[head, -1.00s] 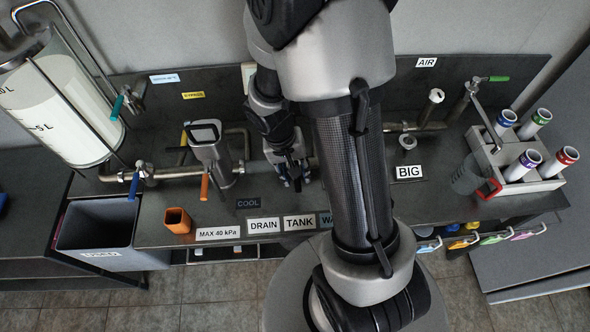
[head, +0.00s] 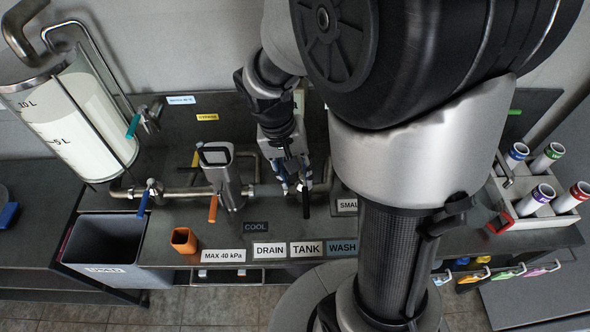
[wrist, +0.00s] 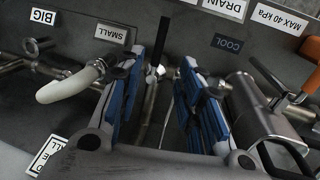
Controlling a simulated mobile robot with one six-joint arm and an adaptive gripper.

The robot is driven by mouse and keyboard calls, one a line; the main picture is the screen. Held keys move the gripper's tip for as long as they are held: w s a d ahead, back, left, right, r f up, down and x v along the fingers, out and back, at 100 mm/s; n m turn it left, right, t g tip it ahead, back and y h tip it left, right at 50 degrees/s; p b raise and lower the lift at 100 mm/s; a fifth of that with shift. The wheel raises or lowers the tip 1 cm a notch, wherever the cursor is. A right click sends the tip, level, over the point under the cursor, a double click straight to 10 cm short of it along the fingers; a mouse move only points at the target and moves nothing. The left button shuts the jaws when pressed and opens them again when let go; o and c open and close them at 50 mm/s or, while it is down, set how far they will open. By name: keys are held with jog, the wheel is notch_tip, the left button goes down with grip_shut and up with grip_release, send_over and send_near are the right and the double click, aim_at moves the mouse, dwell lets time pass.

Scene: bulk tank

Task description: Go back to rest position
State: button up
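My gripper (head: 292,184) hangs over the middle of the dark bench, above the pipework and behind the DRAIN, TANK and WASH labels. In the wrist view its two blue-padded fingers (wrist: 172,62) are apart. A black-handled valve lever (wrist: 154,75) shows between them, lower down on the pipe; I cannot tell how close it is. Nothing is held. My arm is bent, with its large elbow high and close to the head camera, hiding much of the right side of the bench.
A metal cylinder with an orange lever (head: 222,172) stands left of my gripper. A white curved spout (wrist: 68,85) is near the SMALL label (wrist: 112,34). A glass tank (head: 72,120), grey bin (head: 102,241) and orange cup (head: 183,240) are left. A tube rack (head: 545,205) is right.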

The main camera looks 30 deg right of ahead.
jog(key=shift+r, duration=0.15)
dwell(0.4)
jog(key=s+a+r+n+t+y, duration=0.1)
jog(key=s+a+r+n+t, duration=0.1)
jog(key=s+r, duration=0.4)
jog(key=s+a+r+n+t+y, duration=0.1)
jog(key=s+a+r+n+t, duration=0.2)
jog(key=s+r, duration=0.3)
jog(key=shift+a+r+t, duration=0.3)
jog(key=shift+a+r, duration=0.1)
jog(key=shift+r, duration=0.45)
jog(key=shift+s, duration=0.1)
dwell(1.3)
